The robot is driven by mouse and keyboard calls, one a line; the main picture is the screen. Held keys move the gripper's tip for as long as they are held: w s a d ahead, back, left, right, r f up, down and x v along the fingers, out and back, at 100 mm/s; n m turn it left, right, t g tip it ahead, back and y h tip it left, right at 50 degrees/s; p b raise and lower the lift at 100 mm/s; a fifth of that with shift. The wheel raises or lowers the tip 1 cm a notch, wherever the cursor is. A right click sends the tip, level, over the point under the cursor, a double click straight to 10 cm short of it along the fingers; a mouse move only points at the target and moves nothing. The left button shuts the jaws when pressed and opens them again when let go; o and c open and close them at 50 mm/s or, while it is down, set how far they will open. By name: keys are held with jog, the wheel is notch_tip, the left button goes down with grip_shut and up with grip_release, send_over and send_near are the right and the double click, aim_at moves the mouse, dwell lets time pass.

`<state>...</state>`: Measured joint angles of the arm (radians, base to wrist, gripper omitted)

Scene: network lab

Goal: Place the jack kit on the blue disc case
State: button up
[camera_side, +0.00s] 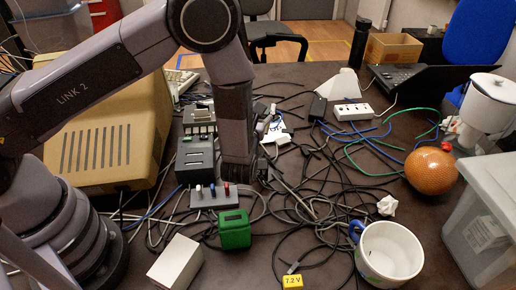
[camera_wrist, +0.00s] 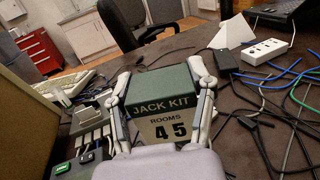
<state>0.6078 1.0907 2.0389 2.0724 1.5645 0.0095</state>
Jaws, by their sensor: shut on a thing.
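The jack kit (camera_wrist: 168,108) is a box with a dark green top and a pale label reading "JACK KIT ROOMS 4 5". In the wrist view my gripper (camera_wrist: 165,92) is shut on it, with one pale finger against each side. In the side view my forearm comes down at the middle of the table, and my wrist largely hides the gripper and the kit. I cannot make out a blue disc case in either view. I cannot tell how high the kit is above the table.
Tangled black cables (camera_side: 310,200) cover the middle. A green box (camera_side: 234,230), white box (camera_side: 175,263) and mug (camera_side: 388,254) stand at the front. An orange ball (camera_side: 431,171) and clear bin (camera_side: 480,220) are right. A dark device (camera_side: 195,158) stands left; a power strip (camera_side: 353,112) lies behind.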

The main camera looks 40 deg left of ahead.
jog(key=a+n+g+y, duration=0.3)
jog(key=a+y, duration=0.2)
jog(key=a, duration=0.1)
send_over(275, 134)
jog(key=shift+n, duration=0.3)
notch_tip(275, 134, down, 10)
jog(key=shift+a+r, duration=0.15)
jog(key=shift+w+f, duration=0.1)
jog(key=shift+f, duration=1.5)
jog(key=shift+f, duration=0.1)
jog(key=o, duration=1.2)
